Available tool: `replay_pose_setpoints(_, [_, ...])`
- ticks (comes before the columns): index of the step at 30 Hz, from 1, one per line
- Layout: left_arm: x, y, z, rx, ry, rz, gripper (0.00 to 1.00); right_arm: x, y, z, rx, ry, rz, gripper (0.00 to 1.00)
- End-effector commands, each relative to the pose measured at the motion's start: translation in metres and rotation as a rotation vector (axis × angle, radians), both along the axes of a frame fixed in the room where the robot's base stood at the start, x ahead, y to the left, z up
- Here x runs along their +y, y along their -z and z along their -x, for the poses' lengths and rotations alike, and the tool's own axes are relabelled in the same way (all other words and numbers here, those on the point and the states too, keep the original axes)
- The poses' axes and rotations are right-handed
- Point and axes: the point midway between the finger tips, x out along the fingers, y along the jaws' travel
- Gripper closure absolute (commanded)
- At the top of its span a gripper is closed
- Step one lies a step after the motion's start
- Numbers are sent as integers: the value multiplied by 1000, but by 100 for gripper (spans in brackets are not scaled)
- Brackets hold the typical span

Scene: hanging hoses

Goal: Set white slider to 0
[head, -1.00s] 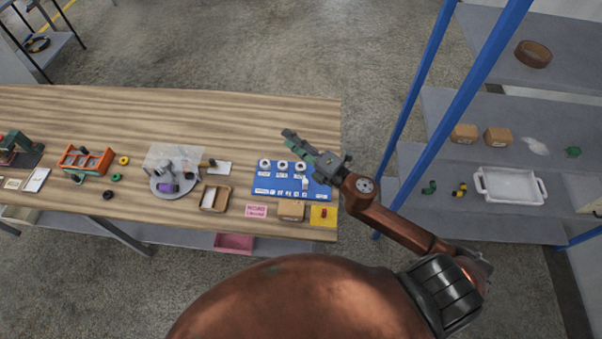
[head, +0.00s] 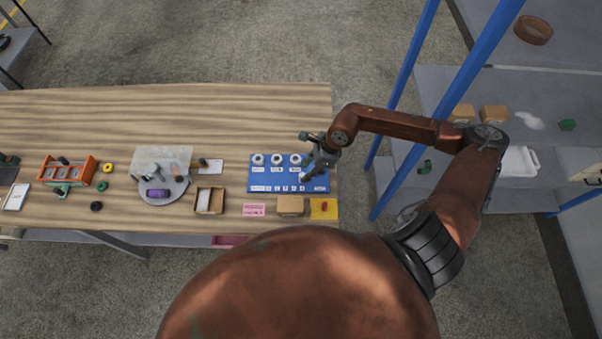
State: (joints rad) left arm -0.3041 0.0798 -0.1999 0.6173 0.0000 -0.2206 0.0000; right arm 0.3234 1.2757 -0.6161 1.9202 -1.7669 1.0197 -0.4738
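The blue control panel (head: 262,180) lies on the right part of the wooden table. It has a row of white round knobs (head: 276,159) along its far side and a row of small white labels along its near side. My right gripper (head: 306,170) points down over the panel's right part, with its fingers close to the surface. The white slider is hidden or too small to make out under the gripper. I cannot tell whether the fingers touch or hold anything. My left gripper is not in view.
A cardboard-coloured box (head: 290,205), a pink label (head: 254,210) and a yellow pad (head: 324,209) lie just nearer than the panel. A round grey tray (head: 170,197) stands to the left. A blue-posted shelf (head: 406,183) stands right of the table.

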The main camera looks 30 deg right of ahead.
Motion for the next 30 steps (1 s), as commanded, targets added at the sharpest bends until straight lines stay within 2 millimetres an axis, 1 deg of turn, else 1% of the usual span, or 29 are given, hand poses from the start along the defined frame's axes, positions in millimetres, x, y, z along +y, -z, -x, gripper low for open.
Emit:
replay_pose_setpoints(3, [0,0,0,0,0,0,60,8,16,-4,1,0,-4,67])
replay_pose_setpoints(7, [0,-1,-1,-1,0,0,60,12,28,-7,0,-2,-4,67])
replay_pose_setpoints(12, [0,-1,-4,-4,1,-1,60,14,34,-8,0,-2,-3,67])
replay_pose_setpoints(18, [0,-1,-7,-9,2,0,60,15,34,-8,-1,-3,-3,67])
replay_pose_setpoints(30, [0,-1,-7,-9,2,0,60,15,33,-8,0,-3,-4,94])
